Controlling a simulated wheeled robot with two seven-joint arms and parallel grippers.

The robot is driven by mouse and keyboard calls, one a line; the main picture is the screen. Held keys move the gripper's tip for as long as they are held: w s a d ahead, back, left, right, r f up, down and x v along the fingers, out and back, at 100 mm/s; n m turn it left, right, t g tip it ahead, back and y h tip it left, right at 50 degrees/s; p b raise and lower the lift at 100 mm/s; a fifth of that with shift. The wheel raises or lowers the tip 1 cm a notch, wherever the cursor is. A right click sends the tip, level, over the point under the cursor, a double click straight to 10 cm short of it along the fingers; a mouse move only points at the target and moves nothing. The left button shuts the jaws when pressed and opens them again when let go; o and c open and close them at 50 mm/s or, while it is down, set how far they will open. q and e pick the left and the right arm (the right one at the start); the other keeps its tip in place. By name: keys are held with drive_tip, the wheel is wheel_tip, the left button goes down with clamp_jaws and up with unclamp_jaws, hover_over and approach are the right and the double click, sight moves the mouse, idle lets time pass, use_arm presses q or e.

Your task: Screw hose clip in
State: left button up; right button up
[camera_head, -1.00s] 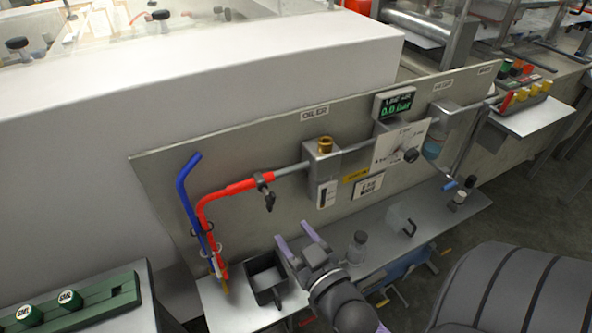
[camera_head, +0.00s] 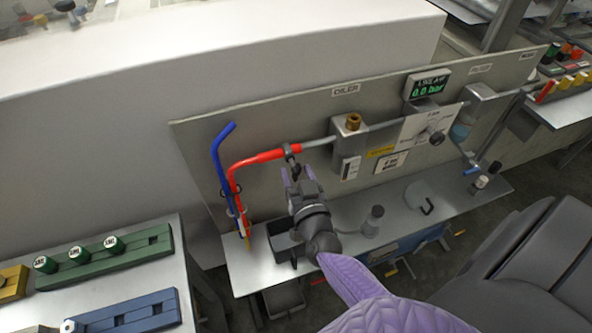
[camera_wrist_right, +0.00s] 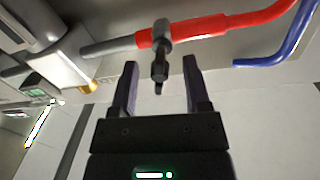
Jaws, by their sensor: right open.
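The hose clip (camera_head: 291,153) is a dark band around the end of the red hose (camera_head: 258,160), where the hose meets a grey pipe. Its dark screw handle hangs below the band. In the right wrist view the clip's handle (camera_wrist_right: 160,68) points down between the two fingertips, apart from both. My right gripper (camera_head: 297,176) is open just below the clip, with its fingers up toward it; it also shows in the right wrist view (camera_wrist_right: 159,75). Its fingers partly hide the handle in the head view. My left gripper is not in view.
A dark open bin (camera_head: 284,236) stands on the shelf below, with a small bottle (camera_head: 373,220) to its right. A blue hose (camera_head: 217,165) rises left of the red one. A brass fitting (camera_head: 353,121) sits on the oiler block. Green holders (camera_head: 105,258) stand at lower left.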

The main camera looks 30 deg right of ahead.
drive_tip(key=shift+w+d, duration=0.2)
drive_tip(key=shift+w, duration=0.35)
clamp_jaws()
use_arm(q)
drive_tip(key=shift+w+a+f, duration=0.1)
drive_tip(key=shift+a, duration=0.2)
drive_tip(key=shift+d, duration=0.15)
use_arm(e)
drive_tip(key=shift+m, duration=0.4)
drive_tip(key=m, duration=0.3)
drive_tip(key=shift+p, duration=0.35)
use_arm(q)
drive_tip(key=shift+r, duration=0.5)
use_arm(e)
drive_tip(key=m, duration=0.5)
drive_tip(key=shift+y, duration=0.4)
